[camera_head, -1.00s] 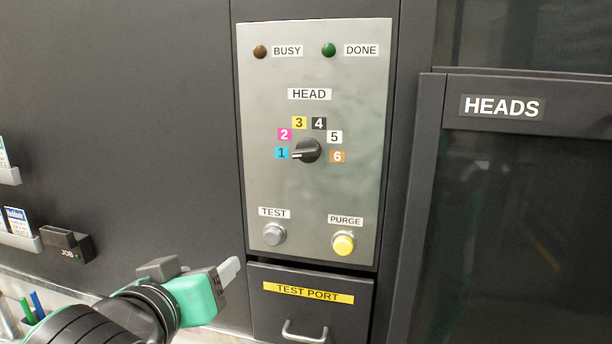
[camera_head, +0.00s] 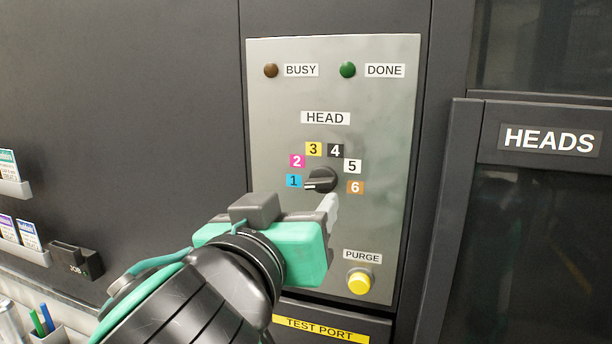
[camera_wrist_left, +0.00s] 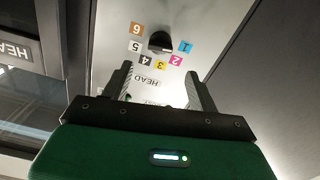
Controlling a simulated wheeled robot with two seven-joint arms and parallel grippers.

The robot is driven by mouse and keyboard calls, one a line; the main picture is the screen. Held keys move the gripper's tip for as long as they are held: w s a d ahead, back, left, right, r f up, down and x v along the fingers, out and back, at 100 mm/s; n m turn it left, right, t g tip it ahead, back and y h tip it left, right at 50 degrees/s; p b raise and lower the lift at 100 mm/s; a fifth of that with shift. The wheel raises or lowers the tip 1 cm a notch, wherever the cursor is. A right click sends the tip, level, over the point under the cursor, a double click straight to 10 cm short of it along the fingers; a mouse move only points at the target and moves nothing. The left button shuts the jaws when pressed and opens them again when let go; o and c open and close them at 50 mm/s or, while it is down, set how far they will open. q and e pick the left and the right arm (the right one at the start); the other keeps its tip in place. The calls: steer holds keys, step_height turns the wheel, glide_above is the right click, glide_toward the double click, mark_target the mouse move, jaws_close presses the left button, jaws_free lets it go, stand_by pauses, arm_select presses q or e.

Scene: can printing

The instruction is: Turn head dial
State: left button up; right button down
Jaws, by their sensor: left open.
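The black head dial (camera_head: 321,180) sits on the grey control panel (camera_head: 400,130) under the HEAD label, with its pointer toward the blue 1. Number labels 1 to 6 arc around its upper side. My left gripper (camera_head: 331,207) is just in front of the panel, below the dial, open and empty. In the left wrist view the open fingers (camera_wrist_left: 158,85) frame the HEAD label, and the dial (camera_wrist_left: 159,42) shows upside down beyond them, apart from the fingertips. The TEST button is hidden behind my left gripper. My right gripper is not in view.
The yellow PURGE button (camera_head: 360,282) is at the panel's lower right. BUSY (camera_head: 271,70) and DONE (camera_head: 347,69) lamps are at the top, both dim. The framed HEADS door (camera_head: 545,139) is to the right. A JOB holder (camera_head: 76,260) and card racks are at left.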

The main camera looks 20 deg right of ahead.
mark_target(317, 184)
arm_select(q)
steer(key=p+x, duration=0.2)
steer(key=x, duration=0.4)
steer(key=shift+w+d+r, duration=0.1)
steer(key=shift+w+r, duration=0.05)
steer(key=shift+w+d, duration=0.45)
steer(key=shift+w, duration=0.1)
steer(key=shift+c, duration=0.4)
steer(key=c, duration=0.9)
